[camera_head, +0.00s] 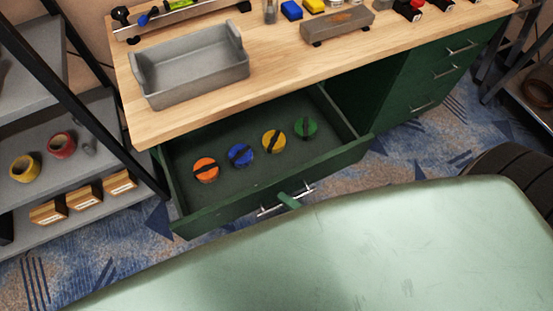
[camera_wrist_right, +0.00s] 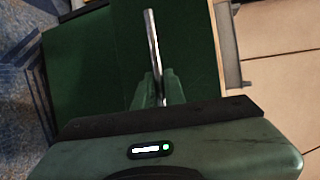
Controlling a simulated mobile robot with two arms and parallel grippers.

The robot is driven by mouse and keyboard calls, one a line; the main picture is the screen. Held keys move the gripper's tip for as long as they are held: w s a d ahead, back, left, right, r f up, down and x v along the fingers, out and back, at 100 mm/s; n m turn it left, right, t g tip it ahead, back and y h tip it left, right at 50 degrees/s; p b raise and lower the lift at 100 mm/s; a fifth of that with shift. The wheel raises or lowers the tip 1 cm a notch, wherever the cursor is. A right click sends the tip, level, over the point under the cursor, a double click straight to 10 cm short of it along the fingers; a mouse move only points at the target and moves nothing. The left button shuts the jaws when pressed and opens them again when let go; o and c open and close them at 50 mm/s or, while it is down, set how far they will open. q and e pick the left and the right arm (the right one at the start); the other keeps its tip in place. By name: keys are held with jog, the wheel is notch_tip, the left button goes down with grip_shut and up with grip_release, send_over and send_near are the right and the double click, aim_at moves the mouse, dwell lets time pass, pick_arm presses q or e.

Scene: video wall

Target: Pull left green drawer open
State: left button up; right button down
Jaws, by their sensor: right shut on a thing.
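The left green drawer (camera_head: 225,214) is pulled well out from under the workbench in the head view. Its silver bar handle (camera_head: 272,209) is on the drawer front. My right gripper (camera_head: 290,201) is at the handle, mostly hidden behind my own pale green body. In the right wrist view, the fingers of my right gripper (camera_wrist_right: 160,88) are shut around the handle bar (camera_wrist_right: 152,45), in front of the green drawer front (camera_wrist_right: 190,45). My left gripper is not in view.
Orange (camera_head: 206,170), blue (camera_head: 240,155), yellow (camera_head: 273,141) and green (camera_head: 305,127) round pieces lie in the drawer. A grey bin (camera_head: 190,75) stands on the wooden bench top (camera_head: 285,60). A shelf rack (camera_head: 75,205) is at the left, a black tire (camera_head: 515,180) at the right.

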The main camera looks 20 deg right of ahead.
jog(key=s, duration=0.7)
jog(key=shift+s+d, duration=0.15)
jog(key=shift+s, duration=0.05)
jog(key=c, duration=1.5)
grip_release()
jog(key=v, duration=0.7)
jog(key=shift+s+d+b, duration=0.15)
jog(key=shift+s+b, duration=0.2)
